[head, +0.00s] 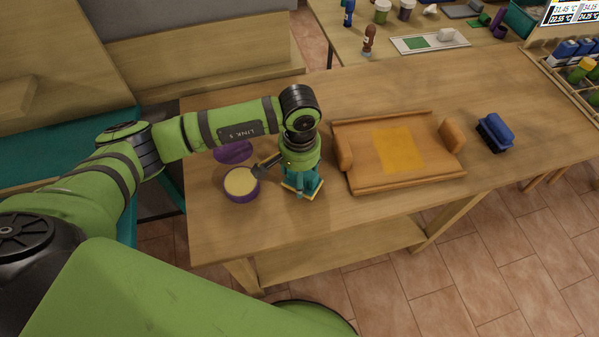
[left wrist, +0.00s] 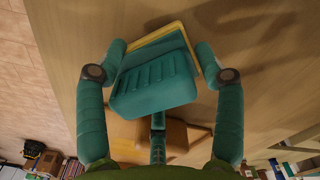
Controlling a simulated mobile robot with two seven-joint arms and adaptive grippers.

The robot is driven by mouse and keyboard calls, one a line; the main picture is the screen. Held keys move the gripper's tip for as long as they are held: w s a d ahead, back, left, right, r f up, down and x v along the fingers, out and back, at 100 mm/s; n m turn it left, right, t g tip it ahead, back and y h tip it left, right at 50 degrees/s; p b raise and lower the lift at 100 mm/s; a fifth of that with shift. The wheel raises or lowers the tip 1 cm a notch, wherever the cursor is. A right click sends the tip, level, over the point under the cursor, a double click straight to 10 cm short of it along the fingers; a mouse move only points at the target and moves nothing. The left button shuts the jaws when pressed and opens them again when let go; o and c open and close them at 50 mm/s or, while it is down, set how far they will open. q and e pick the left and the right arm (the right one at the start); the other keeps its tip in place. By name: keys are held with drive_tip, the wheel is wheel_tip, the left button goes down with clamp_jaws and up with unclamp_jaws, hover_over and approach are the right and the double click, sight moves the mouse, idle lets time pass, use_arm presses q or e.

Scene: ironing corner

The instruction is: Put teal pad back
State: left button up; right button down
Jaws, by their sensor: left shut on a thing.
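The teal pad (left wrist: 155,88) is a ribbed teal block with a yellow-edged base. In the left wrist view it sits between the two fingers of my left gripper (left wrist: 155,70), which is shut on it. In the head view the left gripper (head: 302,184) points down over the table, between a purple tin and a brown leather-like piece. The pad's yellow edge shows low at the fingers there; most of it is hidden by the gripper. I cannot tell whether the pad touches the table. My right gripper is not in view.
An open purple tin (head: 241,184) with pale yellow contents stands left of the gripper, its purple lid (head: 233,151) behind. The brown piece (head: 360,178) bears a yellow patch (head: 394,149). A blue brush (head: 495,132) lies right. The front table strip (head: 400,205) is clear.

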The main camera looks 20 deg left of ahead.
use_arm(q)
drive_tip(key=shift+f+b, duration=0.4)
drive_tip(key=o, duration=1.1)
drive_tip(key=shift+r, duration=0.1)
wheel_tip(320, 180, up, 12)
